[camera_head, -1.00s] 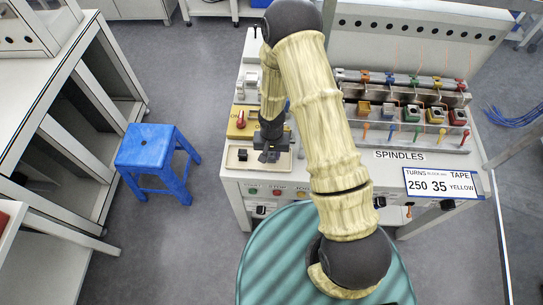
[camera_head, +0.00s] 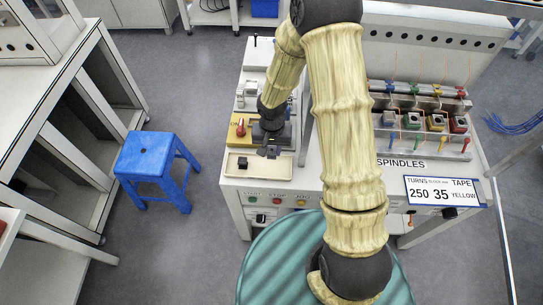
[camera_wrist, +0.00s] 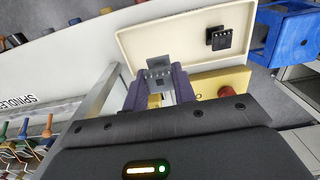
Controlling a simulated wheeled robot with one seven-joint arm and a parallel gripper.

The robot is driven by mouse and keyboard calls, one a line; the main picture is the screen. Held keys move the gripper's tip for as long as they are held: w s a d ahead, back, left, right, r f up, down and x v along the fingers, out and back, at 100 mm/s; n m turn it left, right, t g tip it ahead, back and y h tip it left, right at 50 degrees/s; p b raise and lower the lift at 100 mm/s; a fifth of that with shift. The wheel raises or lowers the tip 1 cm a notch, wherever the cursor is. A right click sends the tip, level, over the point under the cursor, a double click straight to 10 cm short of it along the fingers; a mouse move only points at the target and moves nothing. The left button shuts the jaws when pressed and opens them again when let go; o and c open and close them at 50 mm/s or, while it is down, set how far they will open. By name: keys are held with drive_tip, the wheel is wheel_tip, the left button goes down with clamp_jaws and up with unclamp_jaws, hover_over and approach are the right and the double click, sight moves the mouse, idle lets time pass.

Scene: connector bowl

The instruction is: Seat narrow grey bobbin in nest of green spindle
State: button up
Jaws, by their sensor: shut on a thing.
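My gripper (camera_wrist: 159,88) is shut on a small grey bobbin (camera_wrist: 159,69), which sticks out past the fingertips in the wrist view. The bobbin is too small there to make out well. The green spindle (camera_head: 412,121) stands in the spindle row at the bench's right, between the blue and yellow ones, well apart from my gripper. Whether its nest is empty cannot be told.
The cream tray (camera_head: 232,166) holds a dark block (camera_wrist: 220,38). A yellow panel with a red knob (camera_head: 240,129) lies behind it. Blue (camera_head: 390,118), yellow (camera_head: 437,122) and red (camera_head: 458,125) spindles flank the green one. My arm hides the row's left end. A blue stool (camera_head: 145,153) stands left.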

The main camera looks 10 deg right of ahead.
drive_tip(key=shift+r, duration=1)
